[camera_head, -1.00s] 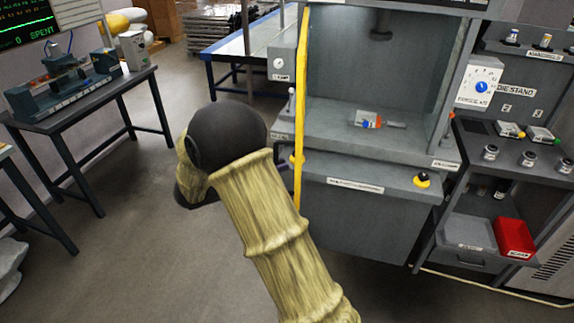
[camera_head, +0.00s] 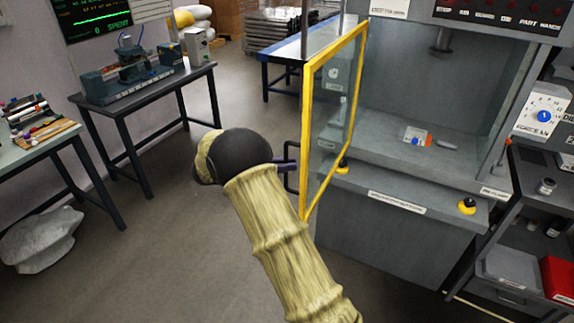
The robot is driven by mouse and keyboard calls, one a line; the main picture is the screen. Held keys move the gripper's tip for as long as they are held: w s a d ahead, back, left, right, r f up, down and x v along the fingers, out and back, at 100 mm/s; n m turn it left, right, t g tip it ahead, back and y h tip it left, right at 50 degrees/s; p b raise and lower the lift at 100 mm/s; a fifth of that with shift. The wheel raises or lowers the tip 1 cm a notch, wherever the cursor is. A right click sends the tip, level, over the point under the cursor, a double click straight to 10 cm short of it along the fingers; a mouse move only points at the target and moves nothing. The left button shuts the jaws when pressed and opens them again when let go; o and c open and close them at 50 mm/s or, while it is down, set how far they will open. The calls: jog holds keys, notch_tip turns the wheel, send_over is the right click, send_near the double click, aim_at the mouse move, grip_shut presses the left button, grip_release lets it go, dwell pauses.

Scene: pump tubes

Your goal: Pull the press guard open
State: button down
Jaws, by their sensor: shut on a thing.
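The press guard (camera_head: 330,110) is a clear panel in a yellow frame. It stands swung out from the left side of the grey press (camera_head: 400,230), edge toward me, and the press opening is uncovered. A dark handle (camera_head: 290,168) is on the guard's left side. My gripper (camera_head: 287,168) is shut on that handle. Most of the gripper is hidden behind my black wrist and tan-sleeved arm. Inside the press, a small part with blue and orange marks (camera_head: 416,138) lies on the bed.
A bench with a blue-grey fixture (camera_head: 125,75) stands at the left. A table with pens (camera_head: 25,120) is at the far left, with a pale sack (camera_head: 40,240) below. A shelf with a red bin (camera_head: 558,278) stands at the right. The floor left of the press is clear.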

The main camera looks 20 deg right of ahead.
jog(key=shift+d+r, duration=0.15)
jog(key=c, duration=1.6)
grip_release()
jog(key=shift+d, duration=0.1)
jog(key=shift+c, duration=0.2)
jog(key=shift+a, duration=0.3)
jog(key=v, duration=1.7)
jog(key=shift+b, duration=0.45)
jog(key=shift+w, duration=0.1)
